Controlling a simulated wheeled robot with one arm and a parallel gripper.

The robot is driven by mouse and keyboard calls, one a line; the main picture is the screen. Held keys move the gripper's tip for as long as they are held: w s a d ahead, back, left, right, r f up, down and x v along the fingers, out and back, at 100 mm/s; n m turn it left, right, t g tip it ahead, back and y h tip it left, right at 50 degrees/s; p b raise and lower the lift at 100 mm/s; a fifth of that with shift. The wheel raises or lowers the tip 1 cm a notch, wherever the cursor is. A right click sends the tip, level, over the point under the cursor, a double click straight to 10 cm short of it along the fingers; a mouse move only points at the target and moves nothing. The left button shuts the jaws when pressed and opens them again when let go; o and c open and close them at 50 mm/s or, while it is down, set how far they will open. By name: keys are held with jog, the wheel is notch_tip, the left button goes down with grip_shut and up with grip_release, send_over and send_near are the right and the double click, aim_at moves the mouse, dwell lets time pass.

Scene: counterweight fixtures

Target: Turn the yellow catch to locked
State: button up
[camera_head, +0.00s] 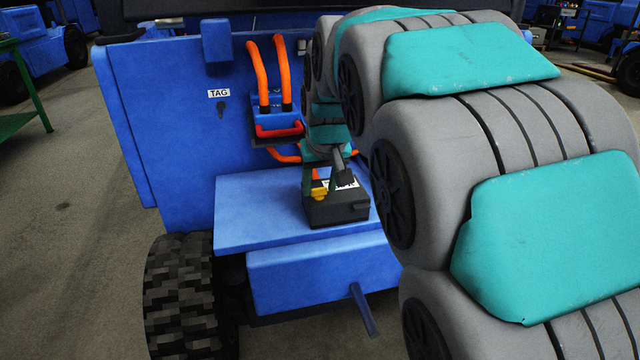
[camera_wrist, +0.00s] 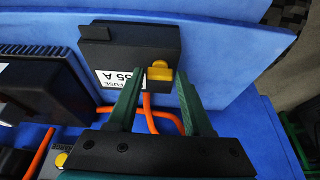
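The yellow catch (camera_head: 319,193) is on the left part of a black fuse box (camera_head: 336,212) on the blue deck. In the wrist view the catch (camera_wrist: 160,71) sticks out at the box's right end, beside a white "FUSE" label (camera_wrist: 107,80). My gripper (camera_wrist: 160,78) is open; its two green fingers appear on either side of the catch in that view.
A blue panel (camera_head: 165,130) stands behind the blue deck (camera_head: 240,225), with a "TAG" label. Orange cables (camera_head: 258,72) run to a blue connector with a red handle (camera_head: 280,130). In the wrist view an orange cable (camera_wrist: 150,122) passes beneath my fingers and a black finned block (camera_wrist: 40,95) is at left.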

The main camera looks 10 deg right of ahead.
jog(key=o, duration=0.3)
jog(key=shift+r, duration=0.15)
jog(key=v, duration=0.7)
jog(key=shift+s+r, duration=0.2)
jog(key=shift+r, duration=0.05)
jog(key=s+f+g, duration=0.2)
jog(key=s+f, duration=0.4)
jog(key=s, duration=0.4)
jog(key=s+f+g+p, duration=0.1)
jog(key=s+f+g, duration=0.1)
jog(key=s+f, duration=0.4)
jog(key=s+f+g, duration=0.2)
jog(key=s+f, duration=0.4)
jog(key=s, duration=0.9)
jog(key=shift+f, duration=0.25)
